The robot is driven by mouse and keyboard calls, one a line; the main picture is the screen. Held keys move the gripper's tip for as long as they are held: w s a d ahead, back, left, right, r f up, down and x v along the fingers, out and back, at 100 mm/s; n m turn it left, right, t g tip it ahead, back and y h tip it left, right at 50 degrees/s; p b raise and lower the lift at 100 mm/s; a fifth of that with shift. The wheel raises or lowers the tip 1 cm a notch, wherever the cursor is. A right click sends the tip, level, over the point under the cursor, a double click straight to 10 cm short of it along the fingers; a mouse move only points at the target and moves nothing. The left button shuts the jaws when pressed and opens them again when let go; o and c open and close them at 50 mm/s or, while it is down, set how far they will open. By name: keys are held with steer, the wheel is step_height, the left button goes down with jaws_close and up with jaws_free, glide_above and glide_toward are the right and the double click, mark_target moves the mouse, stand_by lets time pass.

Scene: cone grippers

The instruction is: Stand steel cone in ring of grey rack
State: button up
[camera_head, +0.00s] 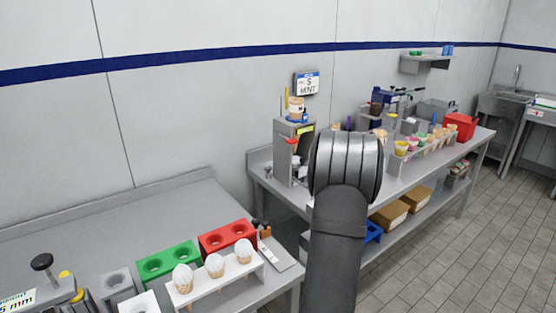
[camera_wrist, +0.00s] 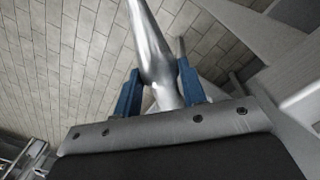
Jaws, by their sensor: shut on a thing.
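My gripper (camera_wrist: 157,82) shows in the wrist view with its two blue fingers closed on the steel cone (camera_wrist: 149,40). The cone is shiny and smooth and extends up and out past the fingertips, tilted in the picture, with the tile floor behind it. In the head view my dark arm hides the gripper and the cone. A grey rack (camera_head: 118,288) with a round opening sits on the near-left counter, left of the green rack. The cone is away from this rack.
A green rack (camera_head: 167,264), a red rack (camera_head: 228,238) and a white stand (camera_head: 216,283) holding wrapped cones crowd the near counter's front. Bare steel counter (camera_head: 110,233) lies behind them. The farther counter carries a dispenser (camera_head: 293,148), a row of colourful cones and a red bin (camera_head: 460,126).

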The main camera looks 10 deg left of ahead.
steer(key=shift+s+d+f, duration=0.5)
steer(key=shift+d+f, duration=0.05)
steer(key=shift+d, duration=0.05)
steer(key=shift+r, duration=0.1)
